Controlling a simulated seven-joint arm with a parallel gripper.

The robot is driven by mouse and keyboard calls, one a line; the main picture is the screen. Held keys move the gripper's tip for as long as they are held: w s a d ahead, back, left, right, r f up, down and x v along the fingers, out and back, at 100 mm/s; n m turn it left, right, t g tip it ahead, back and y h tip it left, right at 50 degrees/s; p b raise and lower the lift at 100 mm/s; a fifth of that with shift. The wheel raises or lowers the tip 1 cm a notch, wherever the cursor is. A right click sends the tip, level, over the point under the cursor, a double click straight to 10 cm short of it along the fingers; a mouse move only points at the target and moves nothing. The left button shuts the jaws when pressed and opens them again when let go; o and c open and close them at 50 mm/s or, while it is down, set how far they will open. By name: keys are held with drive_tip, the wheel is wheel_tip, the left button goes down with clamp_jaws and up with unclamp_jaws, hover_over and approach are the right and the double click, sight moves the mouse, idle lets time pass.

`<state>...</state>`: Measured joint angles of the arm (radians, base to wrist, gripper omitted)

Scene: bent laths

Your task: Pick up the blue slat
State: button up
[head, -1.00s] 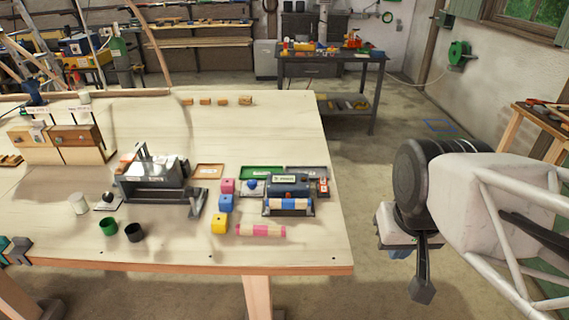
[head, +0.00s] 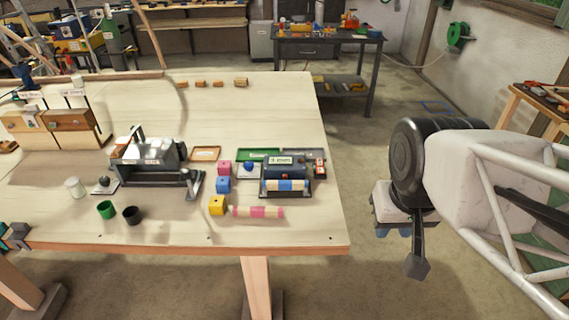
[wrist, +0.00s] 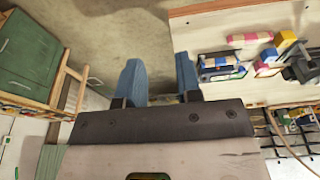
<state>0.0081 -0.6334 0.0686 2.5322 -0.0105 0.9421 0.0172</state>
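The blue slat (head: 286,185) is a short rod banded blue and cream. It lies level across the front of a small dark device (head: 285,168) near the right edge of the workbench. A similar pink and cream slat (head: 258,212) lies on the bench in front of it. My gripper (wrist: 160,82) is open and empty, its two blue fingers apart over the floor. In the head view it hangs off the bench's right side, well away from the blue slat.
Pink (head: 224,167), blue (head: 222,184) and yellow (head: 217,205) blocks stand just left of the slats.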

drive_tip(key=shift+w, duration=0.1)
drive_tip(key=m+g, duration=0.3)
drive_tip(key=m, duration=1.5)
hover_over(285, 182)
wheel_tip(285, 182, down, 14)
drive_tip(key=shift+r, duration=0.2)
drive_tip(key=shift+w+a+f, duration=0.1)
drive_tip(key=shift+a+f, duration=0.05)
drive_tip(key=shift+f, duration=0.05)
drive_tip(key=shift+f, duration=1.3)
drive_tip(key=shift+f, duration=0.1)
drive_tip(key=shift+f, duration=2.5)
